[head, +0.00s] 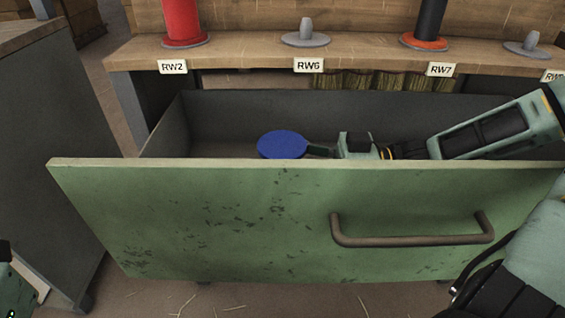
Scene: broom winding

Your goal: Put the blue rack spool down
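The blue rack spool (282,144) shows as a round blue top disc inside the open green drawer (230,215). Its lower part is hidden behind the drawer front, so I cannot tell whether it touches the drawer floor. My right gripper (318,150) reaches into the drawer from the right, its dark fingers meeting the spool's right side; it looks shut on the spool, though the fingertips are hidden. A piece of my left arm shows at the lower left corner; its gripper is out of view.
A wooden rack shelf (250,53) stands behind the drawer, with a red spool (183,22) at RW2 and a black spool with orange base (428,25) at RW7. The RW6 peg (306,32) is bare. The drawer's left part is empty. A grey cabinet (45,150) stands left.

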